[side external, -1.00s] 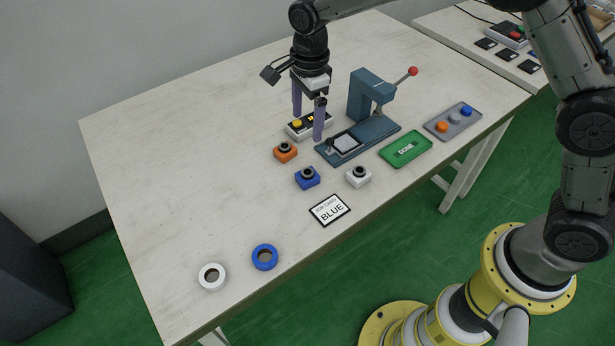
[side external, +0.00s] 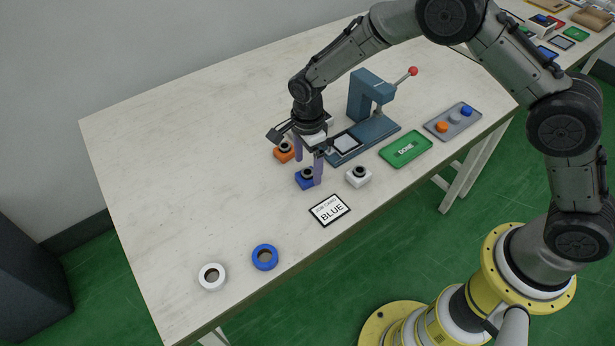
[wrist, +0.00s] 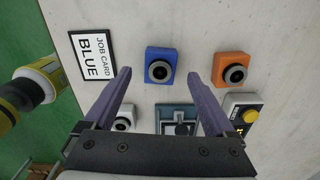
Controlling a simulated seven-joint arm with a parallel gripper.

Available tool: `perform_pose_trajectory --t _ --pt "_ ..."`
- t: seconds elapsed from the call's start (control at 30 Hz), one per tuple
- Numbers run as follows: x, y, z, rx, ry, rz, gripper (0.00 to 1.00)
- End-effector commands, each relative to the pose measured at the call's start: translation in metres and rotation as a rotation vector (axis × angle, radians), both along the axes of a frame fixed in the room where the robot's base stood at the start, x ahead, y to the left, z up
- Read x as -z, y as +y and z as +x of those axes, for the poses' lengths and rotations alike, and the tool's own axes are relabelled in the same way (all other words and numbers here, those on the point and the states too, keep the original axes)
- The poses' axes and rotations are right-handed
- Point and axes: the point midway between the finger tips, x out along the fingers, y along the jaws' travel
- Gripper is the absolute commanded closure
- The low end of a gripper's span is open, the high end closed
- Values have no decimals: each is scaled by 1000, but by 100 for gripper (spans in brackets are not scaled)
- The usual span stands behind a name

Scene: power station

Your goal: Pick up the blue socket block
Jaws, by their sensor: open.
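The blue socket block (side external: 304,179) is a small blue cube with a black ring on top, standing on the table. In the wrist view the blue socket block (wrist: 161,66) lies just beyond the fingertips, roughly centred between them. My gripper (side external: 309,172) is open and empty, with its purple fingers pointing down close to the block. In the side view one finger partly overlaps the block's right side; I cannot tell whether they touch. The wrist view shows my gripper (wrist: 160,75) with its fingers wide apart.
An orange block (side external: 284,152) and a white block (side external: 358,176) stand near the blue one. The job card (side external: 330,209) reads BLUE. A press (side external: 372,110), a green DONE tray (side external: 405,149) and a grey tray (side external: 440,127) lie to the right. Blue and white rings (side external: 265,257) lie front left.

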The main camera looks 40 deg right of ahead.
Motion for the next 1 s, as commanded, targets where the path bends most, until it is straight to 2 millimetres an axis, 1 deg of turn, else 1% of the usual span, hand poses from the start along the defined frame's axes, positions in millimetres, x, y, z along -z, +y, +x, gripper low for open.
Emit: perform_pose_trajectory --t 0.03,0.1,0.2,0.47,0.5,0.67,0.7,0.77,0.9,0.97,1.0 --pt "9 -1 -1 0 4 -2 10" --pt "17 -1 -1 0 3 -1 10" --pt "24 -1 0 0 1 0 10" --pt "26 0 0 0 -1 0 10" --pt "26 0 0 0 -1 0 17" --pt "25 0 0 0 -1 0 46" --pt "25 0 0 0 -1 0 53" --pt "25 0 0 0 -1 0 64" --pt "25 0 0 0 -1 0 89" --pt "25 0 0 0 -1 0 100" --pt "25 0 0 0 -2 1 100"
